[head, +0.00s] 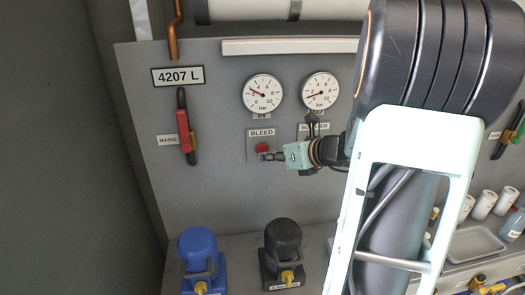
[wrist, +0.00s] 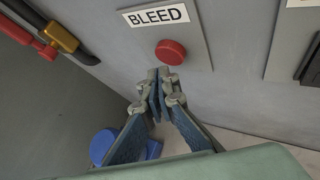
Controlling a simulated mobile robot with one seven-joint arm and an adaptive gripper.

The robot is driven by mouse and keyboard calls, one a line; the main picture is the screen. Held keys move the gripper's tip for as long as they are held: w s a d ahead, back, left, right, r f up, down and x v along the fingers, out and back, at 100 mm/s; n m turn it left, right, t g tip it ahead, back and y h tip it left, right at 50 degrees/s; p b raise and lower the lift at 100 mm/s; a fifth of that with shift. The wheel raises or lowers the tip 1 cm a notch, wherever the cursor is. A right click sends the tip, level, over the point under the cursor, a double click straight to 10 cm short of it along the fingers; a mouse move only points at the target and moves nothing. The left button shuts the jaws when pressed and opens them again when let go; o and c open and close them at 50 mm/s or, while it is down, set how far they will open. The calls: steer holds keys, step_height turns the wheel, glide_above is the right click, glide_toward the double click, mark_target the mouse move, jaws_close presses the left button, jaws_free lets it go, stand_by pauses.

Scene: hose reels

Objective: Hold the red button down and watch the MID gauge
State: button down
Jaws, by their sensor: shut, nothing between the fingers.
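The red button (head: 262,147) is on a plate marked BLEED on the grey panel; it also shows in the wrist view (wrist: 171,52). My gripper (head: 266,156) is shut and empty, its fingertips just below the button. In the wrist view the fingertips (wrist: 160,76) point at the panel by the button's lower edge; I cannot tell whether they touch it. A round gauge (head: 320,90) stands above and right of the button; its label is partly covered and hard to read. Its needle points left and slightly down.
Another gauge (head: 263,93) is to its left. A red-handled MAINS lever (head: 184,130) is at the panel's left. A blue pump (head: 199,252) and a black pump (head: 283,248) stand below. My arm covers the panel's right part. The panel between button and pumps is clear.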

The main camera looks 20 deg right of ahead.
steer(key=s, duration=0.2)
steer(key=s+a, duration=0.1)
steer(key=s, duration=0.2)
steer(key=shift+a, duration=0.2)
steer(key=shift+w, duration=0.1)
stand_by(0.4)
